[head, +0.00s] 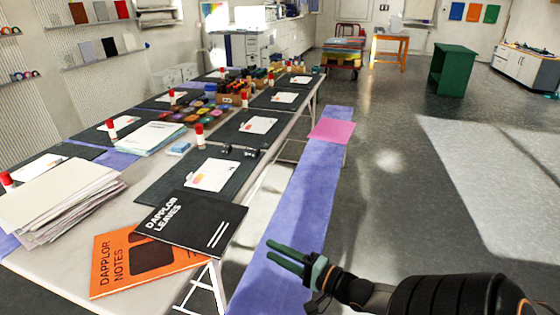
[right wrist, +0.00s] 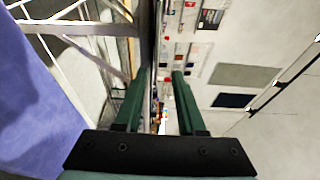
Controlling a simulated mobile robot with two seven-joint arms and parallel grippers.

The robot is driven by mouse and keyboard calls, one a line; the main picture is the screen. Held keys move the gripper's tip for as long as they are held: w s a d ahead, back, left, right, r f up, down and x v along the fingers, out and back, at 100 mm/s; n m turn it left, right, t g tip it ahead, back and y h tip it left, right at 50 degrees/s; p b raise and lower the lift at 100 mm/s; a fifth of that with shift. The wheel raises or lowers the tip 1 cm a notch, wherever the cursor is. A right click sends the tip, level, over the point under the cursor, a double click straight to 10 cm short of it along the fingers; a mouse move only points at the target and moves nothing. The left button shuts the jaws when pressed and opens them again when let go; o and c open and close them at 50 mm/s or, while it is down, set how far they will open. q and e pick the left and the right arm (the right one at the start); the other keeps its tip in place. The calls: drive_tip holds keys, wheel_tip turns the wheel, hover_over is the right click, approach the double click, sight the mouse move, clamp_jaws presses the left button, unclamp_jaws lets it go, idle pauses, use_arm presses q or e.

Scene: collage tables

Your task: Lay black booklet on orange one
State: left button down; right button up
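The black booklet (head: 193,222), marked "Dapplor Leaves", lies near the front right edge of the long table. Its lower left part overlaps the upper right of the orange booklet (head: 112,264), marked "Dapplor Notes", which lies at the table's front corner. The black booklet's upper part reaches onto a dark mat. My right gripper (head: 270,250) is to the right of both booklets, off the table edge and above the purple bench. It touches neither. In the right wrist view its fingers (right wrist: 160,76) stand apart with nothing between them. My left gripper is not in view.
A stack of paper (head: 60,200) lies left of the booklets. Dark mats with white cards, glue sticks and colour pots fill the table (head: 60,275) farther back. The purple bench (head: 300,215), with a pink sheet (head: 332,131), runs along its right side.

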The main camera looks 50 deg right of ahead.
drive_tip(key=shift+s, duration=0.4)
drive_tip(key=s+a+f+n+g, duration=0.2)
drive_tip(key=a+f+n, duration=0.3)
drive_tip(key=a, duration=0.4)
drive_tip(key=s+a+f+n+g, duration=0.3)
drive_tip(key=a+f+n+g, duration=0.1)
drive_tip(key=a+n, duration=0.4)
drive_tip(key=s+a+f+n+g+y, duration=0.1)
drive_tip(key=s+a+f+n+g, duration=0.1)
drive_tip(key=a+f+n, duration=0.4)
drive_tip(key=a, duration=0.4)
drive_tip(key=shift+s+a+f+n+g, duration=0.2)
drive_tip(key=shift+s+a+n+g, duration=0.1)
drive_tip(key=shift+s+g, duration=0.1)
drive_tip(key=shift+d, duration=0.2)
